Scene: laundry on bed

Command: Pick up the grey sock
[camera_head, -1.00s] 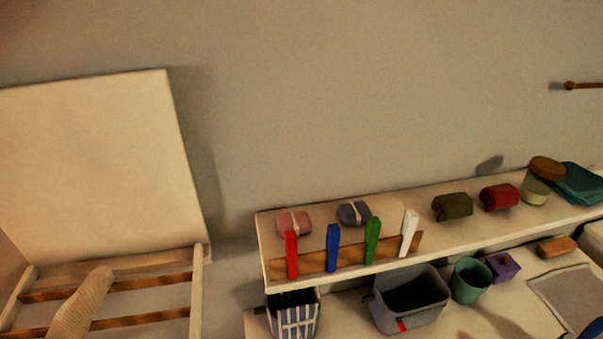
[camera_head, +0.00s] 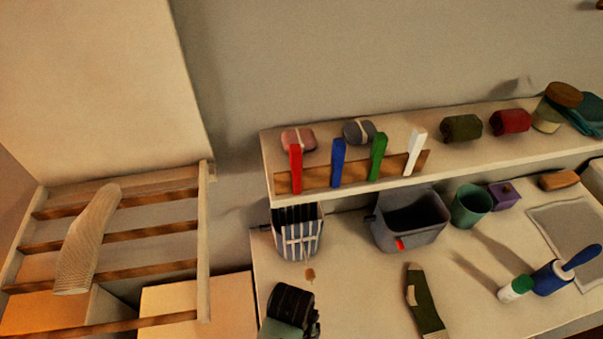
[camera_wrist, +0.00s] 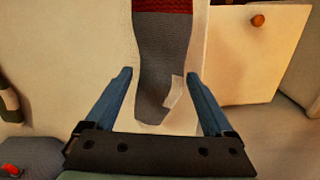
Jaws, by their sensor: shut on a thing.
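The grey sock (camera_wrist: 162,62) has a dark red cuff at the top of the wrist view and a pale patch near its lower end. It lies lengthwise between the two blue fingers of my gripper (camera_wrist: 160,74). My gripper is shut on it, with one finger along each side of its lower part. In the head view, the dark and green end of my arm shows at the bottom, left of an olive sock (camera_head: 424,300). The grey sock cannot be made out there.
A striped basket (camera_head: 297,236) and a grey bin (camera_head: 412,222) stand behind on the table. A shelf (camera_head: 350,192) with coloured clips is above. A slatted rack (camera_head: 204,250) with a pale sock (camera_head: 88,240) is at left. A lint roller (camera_head: 550,278) lies at right.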

